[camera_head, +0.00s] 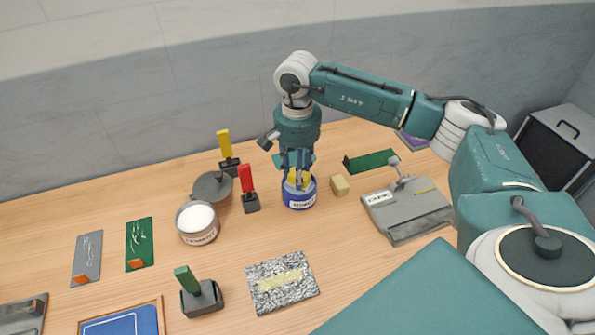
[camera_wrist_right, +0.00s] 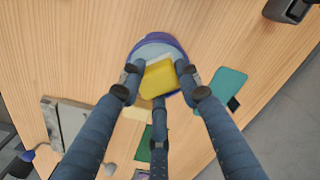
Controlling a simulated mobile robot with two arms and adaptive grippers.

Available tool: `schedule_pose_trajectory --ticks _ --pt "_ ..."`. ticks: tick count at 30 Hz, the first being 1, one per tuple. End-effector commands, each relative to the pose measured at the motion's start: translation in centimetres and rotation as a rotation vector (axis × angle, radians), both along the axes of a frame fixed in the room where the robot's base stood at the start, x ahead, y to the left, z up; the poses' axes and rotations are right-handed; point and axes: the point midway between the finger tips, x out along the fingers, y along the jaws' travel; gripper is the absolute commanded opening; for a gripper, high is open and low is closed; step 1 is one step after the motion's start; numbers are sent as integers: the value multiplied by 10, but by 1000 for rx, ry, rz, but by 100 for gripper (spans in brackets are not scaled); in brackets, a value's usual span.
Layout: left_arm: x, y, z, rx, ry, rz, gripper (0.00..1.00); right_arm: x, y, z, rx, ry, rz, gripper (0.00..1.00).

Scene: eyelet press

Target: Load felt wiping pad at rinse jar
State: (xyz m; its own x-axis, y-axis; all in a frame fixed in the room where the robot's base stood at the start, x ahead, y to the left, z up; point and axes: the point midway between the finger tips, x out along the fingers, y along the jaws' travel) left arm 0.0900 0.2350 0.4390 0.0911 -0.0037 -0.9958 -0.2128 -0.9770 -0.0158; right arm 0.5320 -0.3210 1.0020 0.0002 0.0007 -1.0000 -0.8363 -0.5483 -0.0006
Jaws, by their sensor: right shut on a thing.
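The rinse jar (camera_head: 299,202) is a blue, labelled round container near the middle of the table in the head view. In the right wrist view the jar (camera_wrist_right: 137,43) shows a blue rim and a pale inside. My right gripper (camera_head: 298,180) points down at the jar's mouth. In the wrist view its fingers (camera_wrist_right: 158,80) are shut on a yellow pad (camera_wrist_right: 157,79), which lies over the jar's opening. I cannot tell whether the pad touches what is inside. My left gripper is in neither view.
A tan block (camera_head: 340,186) sits just right of the jar, near a grey fixture (camera_head: 408,218). A red-handled tool (camera_head: 247,182) and a white-filled pot (camera_head: 197,222) stand left. A silvery sheet with a yellowish strip (camera_head: 266,296) lies in front, with bare wood between.

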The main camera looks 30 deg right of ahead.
Motion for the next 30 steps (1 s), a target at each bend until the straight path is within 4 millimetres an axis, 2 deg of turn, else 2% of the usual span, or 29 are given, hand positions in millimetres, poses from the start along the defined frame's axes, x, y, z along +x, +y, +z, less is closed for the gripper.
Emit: schedule_pose_trajectory --ticks 30 --pt "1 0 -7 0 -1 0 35 0 0 -8 0 0 0 12"
